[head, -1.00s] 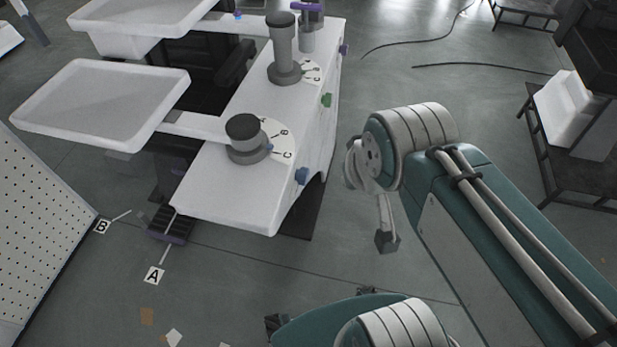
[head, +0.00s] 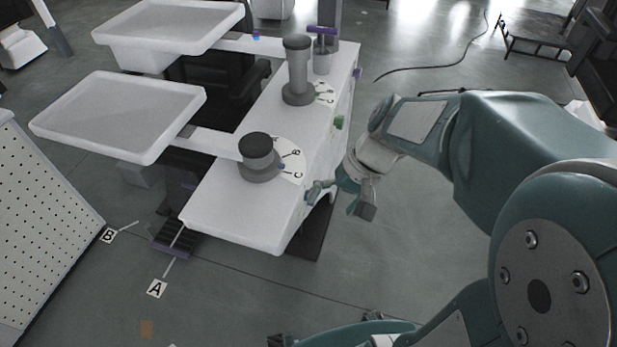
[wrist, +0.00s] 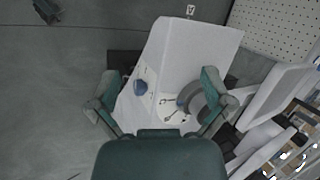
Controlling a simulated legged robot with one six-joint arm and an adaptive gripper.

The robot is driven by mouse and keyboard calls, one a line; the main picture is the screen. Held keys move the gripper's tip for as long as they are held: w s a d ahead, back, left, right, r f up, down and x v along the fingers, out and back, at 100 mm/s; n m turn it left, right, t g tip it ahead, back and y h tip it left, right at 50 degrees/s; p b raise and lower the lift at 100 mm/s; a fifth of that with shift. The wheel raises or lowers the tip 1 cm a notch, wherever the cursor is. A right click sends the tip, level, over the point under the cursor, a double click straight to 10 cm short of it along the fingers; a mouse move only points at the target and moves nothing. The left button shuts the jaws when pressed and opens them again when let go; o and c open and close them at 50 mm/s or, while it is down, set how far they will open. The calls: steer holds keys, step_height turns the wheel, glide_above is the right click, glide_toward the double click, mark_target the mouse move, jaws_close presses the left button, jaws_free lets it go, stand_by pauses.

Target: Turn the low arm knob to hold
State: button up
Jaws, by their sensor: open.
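The low grey column (head: 257,160) stands on the white console with a lettered dial around its base, where B and C show. A blue knob (wrist: 140,87) sits on the console's side face below it; I take this as the low arm knob. In the head view my gripper (head: 338,198) is beside that face and partly covers the knob. In the wrist view my gripper (wrist: 158,84) is open, its fingers apart, with the blue knob between them, nearer the left finger. Contact with the knob is not visible. I cannot read the knob's setting.
A taller grey column (head: 298,72) stands farther back, with a green knob (head: 339,122) on the side face. A white tray (head: 118,112) extends left from the low column. A perforated panel (head: 45,225) stands at left. Floor right of the console is open.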

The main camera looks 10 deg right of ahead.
steer(key=w+d+f+m+t+y, duration=0.3)
steer(key=w+f+m+t, duration=0.15)
steer(key=f, duration=0.35)
steer(key=w+d+f+m+t+y, duration=0.3)
steer(key=w+d+f+m, duration=0.15)
steer(key=f, duration=0.45)
steer(key=w+d+f+m+t+y, duration=0.3)
steer(key=w+f+m+t, duration=0.15)
steer(key=f, duration=0.35)
steer(key=shift+g, duration=0.5)
steer(key=x, duration=1.1)
steer(key=shift+s+a, duration=0.2)
steer(key=c, duration=1)
